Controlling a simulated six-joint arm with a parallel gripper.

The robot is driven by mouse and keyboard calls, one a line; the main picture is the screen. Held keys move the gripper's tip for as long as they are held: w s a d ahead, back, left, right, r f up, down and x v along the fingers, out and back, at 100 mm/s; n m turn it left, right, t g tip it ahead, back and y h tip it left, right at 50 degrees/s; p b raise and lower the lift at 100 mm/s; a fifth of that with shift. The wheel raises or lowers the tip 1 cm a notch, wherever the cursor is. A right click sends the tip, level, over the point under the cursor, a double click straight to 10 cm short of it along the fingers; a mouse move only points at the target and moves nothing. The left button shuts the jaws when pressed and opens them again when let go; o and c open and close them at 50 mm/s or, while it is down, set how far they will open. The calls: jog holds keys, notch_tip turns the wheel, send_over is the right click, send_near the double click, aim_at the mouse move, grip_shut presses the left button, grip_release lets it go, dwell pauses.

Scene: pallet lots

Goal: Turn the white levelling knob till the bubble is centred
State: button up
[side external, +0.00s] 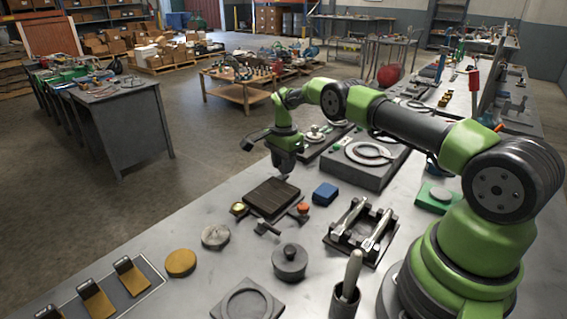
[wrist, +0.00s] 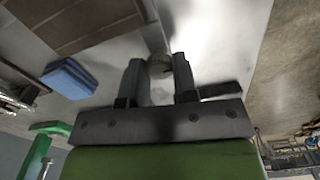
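A dark levelling plate (side external: 272,197) lies on the bench with small arms at its edges. A yellow knob (side external: 239,208) sits at its left and an orange knob (side external: 303,207) at its right. My gripper (side external: 285,172) points down at the plate's far corner and hides what is there in the side view. In the wrist view a small pale round knob (wrist: 160,68) shows between the tips of my gripper (wrist: 158,66), beside the plate (wrist: 72,22). The fingers are apart; I cannot tell whether they touch the knob. I cannot make out a bubble.
A blue block (side external: 325,194) is right of the plate, also in the wrist view (wrist: 70,78). A dark rack with metal tools (side external: 350,246) stands nearer. A grey lidded pot (side external: 290,262), a round disc (side external: 215,236) and a mustard disc (side external: 180,263) lie in front. A grey machine block (side external: 375,172) is behind.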

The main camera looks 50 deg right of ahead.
jog(key=shift+n, duration=0.3)
jog(key=shift+c, duration=0.3)
jog(key=n, duration=0.4)
jog(key=shift+n, duration=2.5)
jog(key=o, duration=0.9)
notch_tip(320, 180, up, 10)
jog(key=shift+r, duration=0.1)
